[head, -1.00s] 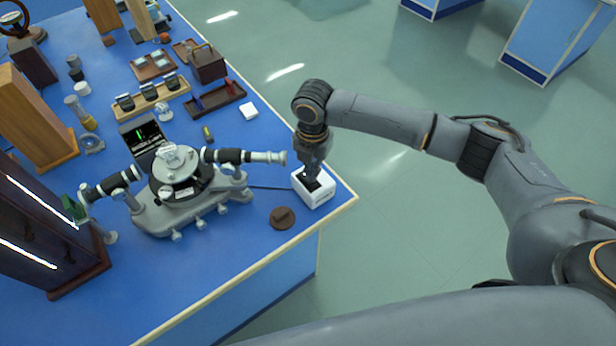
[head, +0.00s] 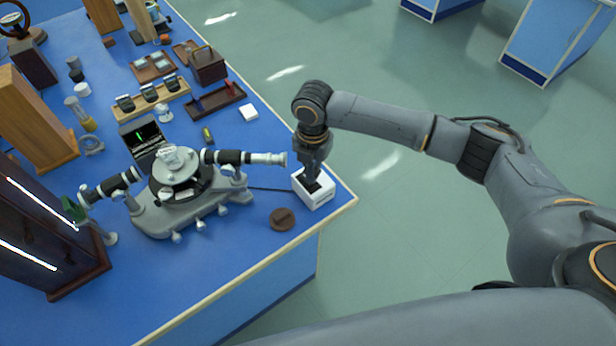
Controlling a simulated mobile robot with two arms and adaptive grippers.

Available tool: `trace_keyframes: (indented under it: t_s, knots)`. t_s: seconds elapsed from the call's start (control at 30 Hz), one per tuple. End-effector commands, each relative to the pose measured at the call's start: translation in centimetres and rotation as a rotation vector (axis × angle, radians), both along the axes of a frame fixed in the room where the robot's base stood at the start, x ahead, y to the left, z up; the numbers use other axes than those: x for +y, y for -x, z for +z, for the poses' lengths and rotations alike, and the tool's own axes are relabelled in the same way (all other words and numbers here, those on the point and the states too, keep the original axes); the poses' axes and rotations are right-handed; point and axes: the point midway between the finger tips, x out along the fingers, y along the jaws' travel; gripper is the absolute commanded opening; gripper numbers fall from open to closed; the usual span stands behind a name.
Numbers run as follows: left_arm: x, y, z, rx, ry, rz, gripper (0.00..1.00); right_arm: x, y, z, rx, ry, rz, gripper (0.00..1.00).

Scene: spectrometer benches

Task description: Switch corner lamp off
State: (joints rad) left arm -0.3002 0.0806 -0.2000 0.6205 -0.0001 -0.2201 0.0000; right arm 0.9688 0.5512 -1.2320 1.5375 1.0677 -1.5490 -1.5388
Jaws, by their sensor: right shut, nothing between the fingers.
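A small white box with a dark top (head: 318,198) stands at the near right corner of the blue bench. A dark cable runs from it to the left, behind the spectrometer. My right gripper (head: 311,182) points down onto the box's dark top, shut with nothing between its fingers. The fingertips are at the top face and hide part of it; I cannot tell whether they press on it. No lamp is clearly recognisable beside the box. My left gripper is not in view.
A grey spectrometer (head: 180,190) with two telescope tubes stands left of the box; one tube ends close to my gripper. A brown round disc (head: 282,219) lies in front. A dark wooden cabinet (head: 45,225) with bright strips stands at left. Trays (head: 215,99) lie behind.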

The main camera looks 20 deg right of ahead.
Motion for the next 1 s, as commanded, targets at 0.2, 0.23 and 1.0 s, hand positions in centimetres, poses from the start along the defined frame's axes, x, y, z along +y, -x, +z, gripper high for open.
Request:
trace_keyframes:
  t_s: [0.2,0.23,1.0]
  knots:
    - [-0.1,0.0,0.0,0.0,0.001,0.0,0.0,0.0,0.0,0.0,0.0,0.0,0.0,0.0]
    - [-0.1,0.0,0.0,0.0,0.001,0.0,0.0,0.0,0.0,-0.1,0.0,0.0,0.0,0.0]
    - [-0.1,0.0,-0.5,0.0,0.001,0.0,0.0,0.0,0.0,-1.2,0.001,-0.001,0.0,0.0]
